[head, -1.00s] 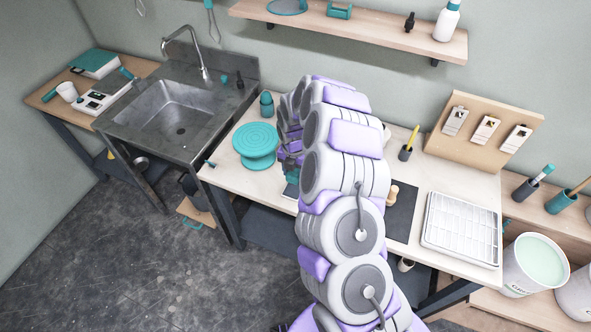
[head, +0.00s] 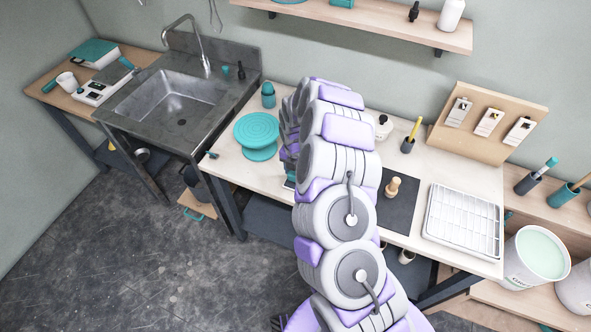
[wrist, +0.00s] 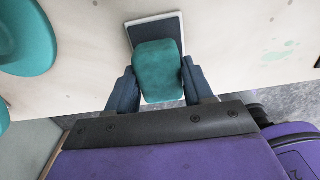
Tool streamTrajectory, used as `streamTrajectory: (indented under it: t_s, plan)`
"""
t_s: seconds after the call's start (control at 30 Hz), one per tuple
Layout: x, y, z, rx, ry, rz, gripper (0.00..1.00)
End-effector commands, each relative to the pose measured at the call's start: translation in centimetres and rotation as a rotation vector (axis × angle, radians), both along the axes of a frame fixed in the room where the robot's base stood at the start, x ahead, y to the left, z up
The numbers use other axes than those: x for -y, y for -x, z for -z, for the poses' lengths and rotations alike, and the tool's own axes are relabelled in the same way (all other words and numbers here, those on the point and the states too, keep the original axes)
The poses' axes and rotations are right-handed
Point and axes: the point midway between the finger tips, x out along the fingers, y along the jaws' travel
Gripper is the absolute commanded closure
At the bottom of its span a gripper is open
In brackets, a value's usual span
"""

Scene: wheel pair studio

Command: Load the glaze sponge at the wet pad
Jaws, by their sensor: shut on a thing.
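The glaze sponge (wrist: 158,72), a rounded teal block, is between the two fingers of my gripper (wrist: 159,80) in the wrist view. My gripper is shut on it. Beyond the sponge is a small, shallow rectangular pad with a pale rim (wrist: 154,17) and a dark inside, which looks like the wet pad. The sponge covers much of it, and I cannot tell whether they touch. In the head view my arm hides most of the gripper and the pad.
A teal turntable (head: 257,133) stands left of my arm on the pale workbench (head: 226,170). Right of the arm are a dark mat (head: 400,212) with a wooden-handled tool (head: 393,187), a white slotted tray (head: 464,222) and a pencil cup (head: 407,146). A sink (head: 172,103) is further left.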

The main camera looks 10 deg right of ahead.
Motion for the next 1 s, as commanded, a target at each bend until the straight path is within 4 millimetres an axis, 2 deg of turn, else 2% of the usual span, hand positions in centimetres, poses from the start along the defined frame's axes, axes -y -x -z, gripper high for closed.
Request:
streamTrajectory:
  t_s: [1.0]
  plan:
    - [0.02,-0.01,0.83,0.000,0.000,0.000,0.73]
